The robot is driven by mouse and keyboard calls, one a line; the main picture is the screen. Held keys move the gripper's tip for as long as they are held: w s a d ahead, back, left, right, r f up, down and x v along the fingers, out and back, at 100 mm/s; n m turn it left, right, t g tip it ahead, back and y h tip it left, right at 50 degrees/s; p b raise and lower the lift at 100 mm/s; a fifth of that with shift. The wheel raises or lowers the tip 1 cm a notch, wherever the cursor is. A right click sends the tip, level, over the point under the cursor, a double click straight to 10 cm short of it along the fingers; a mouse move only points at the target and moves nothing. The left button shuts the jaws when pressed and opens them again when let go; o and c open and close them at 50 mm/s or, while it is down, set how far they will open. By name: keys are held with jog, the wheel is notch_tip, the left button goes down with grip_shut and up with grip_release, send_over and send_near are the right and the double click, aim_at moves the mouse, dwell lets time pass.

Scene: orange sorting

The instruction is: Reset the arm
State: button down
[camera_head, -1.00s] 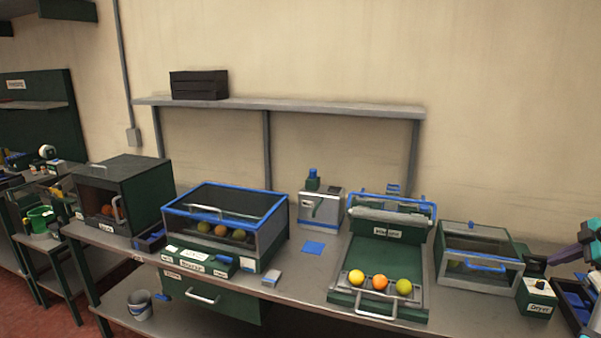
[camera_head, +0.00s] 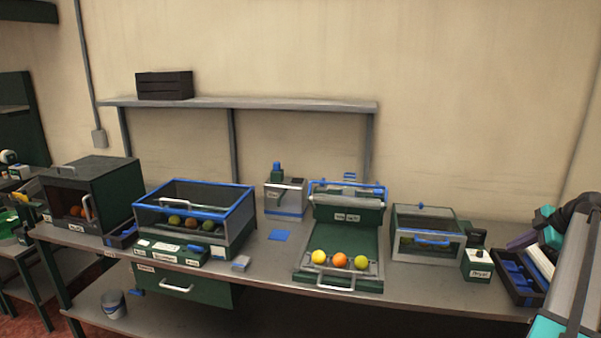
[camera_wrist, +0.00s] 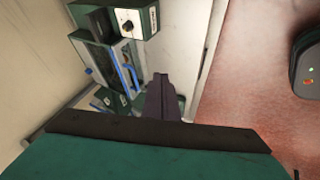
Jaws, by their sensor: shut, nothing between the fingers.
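My gripper (camera_wrist: 160,82) shows in the wrist view as dark fingers held together, with nothing between them. It points over the bench near the glass-fronted box with a blue handle (camera_wrist: 125,68). The fingertips are hard to make out there.
The bench holds a green tray (camera_head: 318,278) with a yellow, an orange and a yellow-green fruit, a blue-rimmed case (camera_head: 240,208) with fruit inside, a glass-fronted box (camera_head: 455,243), a small dial box (camera_head: 478,264) and a dark cabinet (camera_head: 115,178).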

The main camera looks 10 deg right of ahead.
jog(key=w+a+f+m+g, duration=0.1)
jog(key=w+a+f+m, duration=0.15)
jog(key=a+f, duration=0.6)
jog(key=w+a+f+m+g+y, duration=0.1)
jog(key=w+a+f, duration=0.4)
jog(key=a, duration=0.7)
jog(key=w+a+f+m+g, duration=0.2)
jog(key=a+f, duration=0.6)
jog(key=a, duration=0.2)
jog(key=s+a+f+m+g, duration=0.1)
jog(key=s+a+f, duration=0.1)
jog(key=a+f, duration=0.5)
jog(key=s+a+f+m+g+h, duration=0.1)
jog(key=s+a+f+m, duration=0.15)
jog(key=a, duration=0.85)
jog(key=s+a+f+m, duration=0.1)
jog(key=s+a+f, duration=0.3)
jog(key=a, duration=0.5)
jog(key=s+a+f+m+g+h, duration=0.1)
jog(key=s+a+f+m+h, duration=0.1)
jog(key=s+a+f, duration=0.5)
jog(key=s+a+f+g+b, duration=0.1)
jog(key=s+f+g+b, duration=0.4)
jog(key=s+f, duration=1.8)
notch_tip(320, 180, down, 3)
jog(key=b, duration=0.5)
jog(key=shift+s+g, duration=0.25)
jog(key=shift+g, duration=0.05)
